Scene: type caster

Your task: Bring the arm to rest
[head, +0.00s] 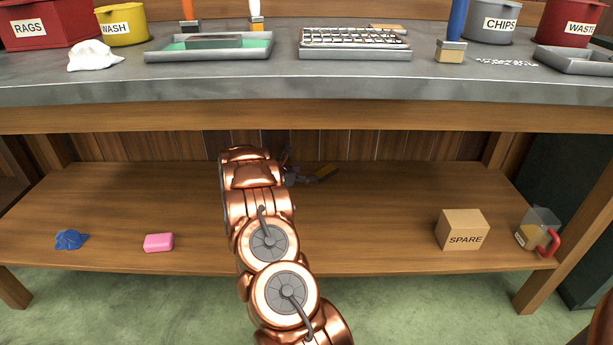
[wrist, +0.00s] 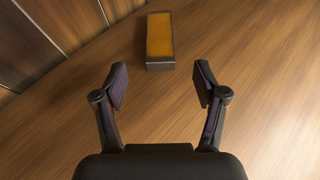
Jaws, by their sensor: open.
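My copper arm (head: 265,240) reaches forward over the lower wooden shelf under the bench. My gripper (wrist: 160,84) is open and empty in the wrist view, with its two dark fingers spread apart.
The shelf (head: 360,220) holds a blue crumpled cloth (head: 71,240), a pink bar (head: 158,242), a SPARE box (head: 462,230) and a jug with a red handle (head: 538,232). The benchtop (head: 300,90) above carries trays and bins. A plank wall (wrist: 50,40) stands close behind.

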